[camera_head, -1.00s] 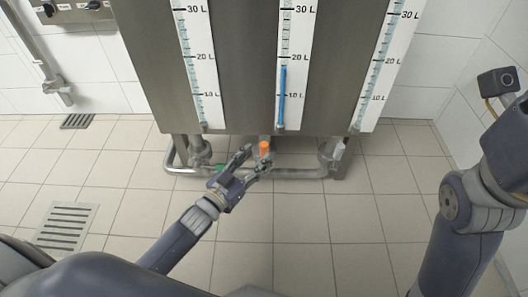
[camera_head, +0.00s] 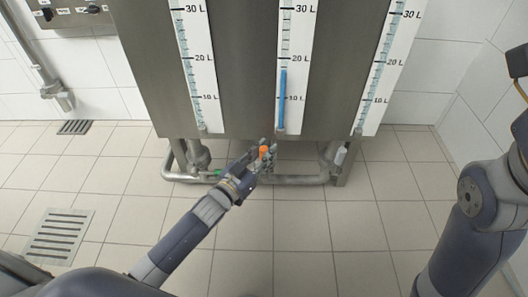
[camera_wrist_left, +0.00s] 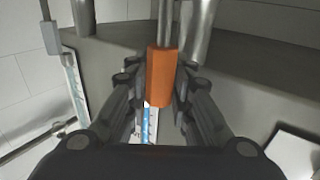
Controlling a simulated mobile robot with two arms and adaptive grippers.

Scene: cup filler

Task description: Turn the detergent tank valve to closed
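The orange valve handle (camera_head: 264,152) sits under the middle tank, whose gauge (camera_head: 283,95) shows a blue column. No label tells me which tank holds detergent. My left gripper (camera_head: 262,158) is at this handle, reaching in from the lower left. In the left wrist view the orange handle (camera_wrist_left: 159,75) stands between the two fingers, which are drawn in close on both sides and look shut on it. The valve body behind the handle is mostly hidden by the gripper. My right gripper is out of view; only part of the right arm shows.
Steel pipework (camera_head: 300,179) runs low under the tanks. A green part (camera_head: 217,173) shows left of my gripper, and a grey-white handle (camera_head: 340,155) under the right tank. A control panel (camera_head: 68,14) is on the left wall. The tiled floor in front is clear.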

